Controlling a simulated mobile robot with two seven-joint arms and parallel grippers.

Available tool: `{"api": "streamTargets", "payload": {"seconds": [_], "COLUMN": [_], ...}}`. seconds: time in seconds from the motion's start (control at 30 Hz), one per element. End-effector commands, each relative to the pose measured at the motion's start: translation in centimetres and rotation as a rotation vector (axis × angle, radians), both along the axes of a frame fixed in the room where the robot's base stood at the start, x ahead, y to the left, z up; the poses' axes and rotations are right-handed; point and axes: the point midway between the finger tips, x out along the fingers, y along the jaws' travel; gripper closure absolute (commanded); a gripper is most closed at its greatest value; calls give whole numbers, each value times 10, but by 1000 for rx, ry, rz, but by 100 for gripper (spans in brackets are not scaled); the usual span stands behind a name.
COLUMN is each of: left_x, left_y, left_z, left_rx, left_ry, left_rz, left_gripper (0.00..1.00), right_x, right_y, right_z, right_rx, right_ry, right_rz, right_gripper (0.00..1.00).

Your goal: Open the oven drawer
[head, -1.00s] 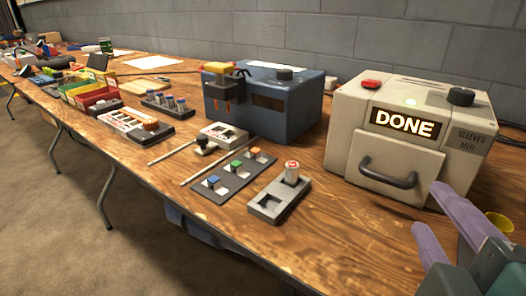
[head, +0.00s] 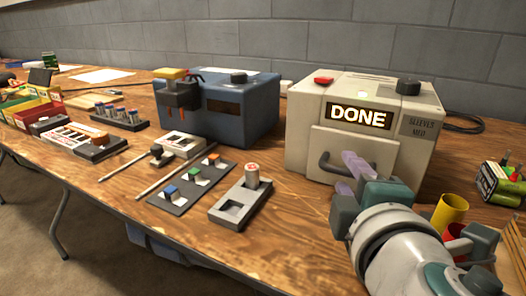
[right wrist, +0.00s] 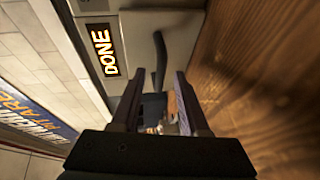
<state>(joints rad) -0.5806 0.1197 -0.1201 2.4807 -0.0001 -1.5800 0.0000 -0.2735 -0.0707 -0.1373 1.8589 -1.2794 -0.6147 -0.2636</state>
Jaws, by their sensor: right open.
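The oven (head: 295,150) is a cream box with a lit DONE sign, standing on the wooden table. Its drawer front (head: 392,160) looks closed and carries a dark curved handle (head: 326,163). The drawer handle also shows in the right wrist view (right wrist: 160,55), ahead of the fingertips and roughly in line with the gap between them. My right gripper (head: 350,176) is open, with its lilac fingers close in front of the drawer and partly hiding the handle's right side. I cannot tell whether the fingers touch the handle. My left gripper is out of view.
A blue machine (head: 245,110) stands left of the oven. A grey holder (head: 229,213) with a white cylinder is in front. A yellow cup (head: 452,208), a red cup (head: 455,232) and a green-banded pack (head: 490,183) are at the right. Bare table lies before the oven.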

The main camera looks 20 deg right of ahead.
Motion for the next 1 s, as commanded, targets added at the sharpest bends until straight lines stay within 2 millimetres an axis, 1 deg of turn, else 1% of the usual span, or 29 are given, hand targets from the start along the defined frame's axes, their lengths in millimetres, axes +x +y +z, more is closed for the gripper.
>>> {"api": "streamTargets", "payload": {"seconds": [0.17,0.2,0.5,0.6,1.0], "left_x": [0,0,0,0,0], "left_y": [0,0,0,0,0], "left_z": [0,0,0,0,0], "left_rx": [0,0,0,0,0], "left_ry": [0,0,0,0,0], "left_rz": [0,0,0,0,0], "left_gripper": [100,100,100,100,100], "right_x": [0,0,0,0,0], "right_y": [0,0,0,0,0], "right_z": [0,0,0,0,0], "right_rx": [0,0,0,0,0], "right_ry": [0,0,0,0,0], "right_rz": [0,0,0,0,0], "right_gripper": [55,57,91,100,100]}}
